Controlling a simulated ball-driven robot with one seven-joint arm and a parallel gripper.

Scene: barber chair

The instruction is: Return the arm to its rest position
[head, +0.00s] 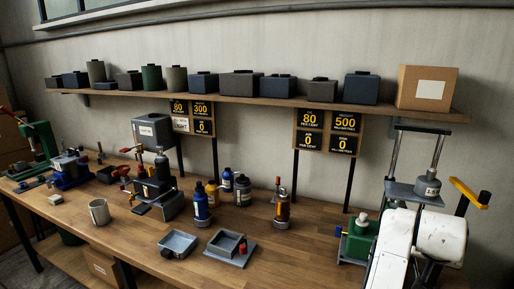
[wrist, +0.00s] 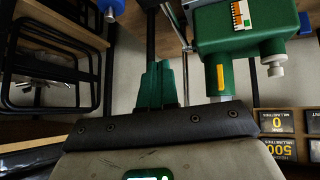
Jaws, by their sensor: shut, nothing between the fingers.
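My gripper (wrist: 158,85) shows in the wrist view as two green fingers held together at the front edge of its dark mount. Nothing is between them. In the head view my white arm (head: 440,236) is folded at the lower right, in front of the bench's right end. The gripper itself cannot be made out there. In the wrist view a green machine (wrist: 245,25) with a white knob is close by to the right of the fingers, with a gap in the picture between them. It also shows in the head view (head: 361,240), left of my arm.
A metal stand with a weight (head: 428,187) and a yellow handle (head: 468,193) are close to my arm. The wooden bench (head: 310,255) has bare space left of the green machine. Bottles, grey trays (head: 178,245) and a mug (head: 99,212) stand further left. A loaded shelf (head: 270,102) runs above.

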